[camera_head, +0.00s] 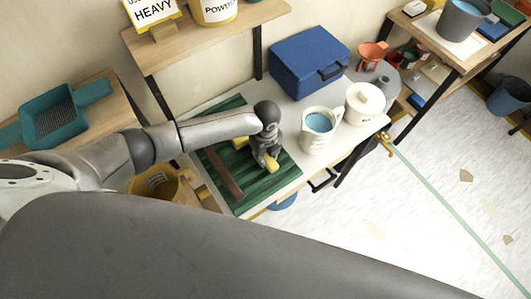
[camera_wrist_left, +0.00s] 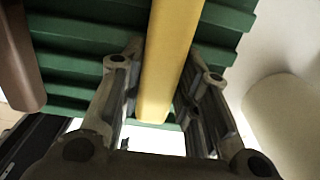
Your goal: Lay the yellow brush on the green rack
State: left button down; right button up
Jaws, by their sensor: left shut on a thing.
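The green rack (camera_head: 272,185) is a dark green ridged board lying on the white table. My left gripper (camera_head: 265,158) is over the rack, pointing down. It is shut on the yellow brush (camera_head: 271,163), which is mostly hidden by the gripper in the head view. In the left wrist view, the yellow brush (camera_wrist_left: 168,60) shows as a long bar between the two fingers (camera_wrist_left: 160,100). The green ridges (camera_wrist_left: 75,45) are close behind it. I cannot tell whether the brush touches the rack. My right gripper is not in view.
A brown bar (camera_head: 222,172) lies on the rack's left part. A blue case (camera_head: 310,62) stands behind. A yellow bucket (camera_head: 155,184) is left of the table.

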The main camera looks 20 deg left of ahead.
pick_arm(q)
jog(key=c, duration=1)
grip_release()
notch_tip(320, 180, up, 12)
jog(key=shift+s, duration=0.15)
jog(key=shift+d, duration=0.1)
